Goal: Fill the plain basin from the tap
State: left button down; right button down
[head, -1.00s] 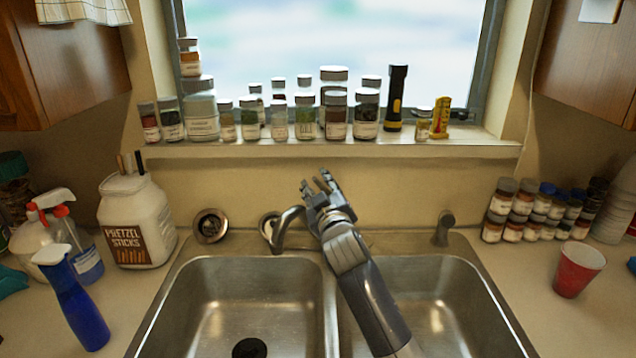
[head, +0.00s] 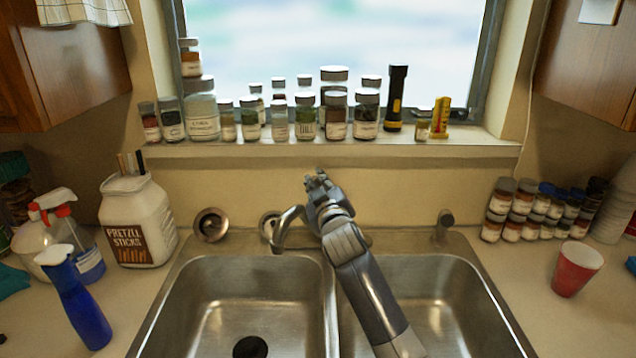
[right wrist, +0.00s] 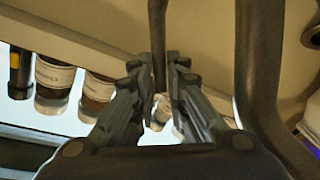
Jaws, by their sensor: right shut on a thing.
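The steel sink has a left basin (head: 205,300) with a dark drain and a right basin (head: 440,285) partly hidden by my right arm. I cannot tell which one is the plain basin. The curved tap spout (head: 287,222) points down at the back of the left basin; I see no stream of water. My right gripper (head: 318,175) is behind and above the tap. In the right wrist view its fingers are shut on a thin dark rod (right wrist: 158,40), which looks like the tap lever. The thick spout (right wrist: 258,85) runs beside it. My left gripper is not in view.
Several jars (head: 305,118) and a flashlight (head: 396,100) stand on the windowsill above my right gripper. A pretzel jar (head: 138,222) and a blue spray bottle (head: 80,305) are left of the sink. A red cup (head: 577,270) and stacked spice jars (head: 512,225) are right.

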jog(key=w+d+r+m+g+p, duration=0.1)
jog(key=p, duration=0.3)
jog(key=w+d+m+g+p, duration=0.1)
jog(key=w+m+g+p, duration=0.1)
jog(key=p, duration=0.3)
jog(key=shift+d+r, duration=0.1)
jog(key=shift+r, duration=0.3)
jog(key=shift+s, duration=0.1)
jog(key=c, duration=1.6)
grip_release()
jog(key=v, duration=1.2)
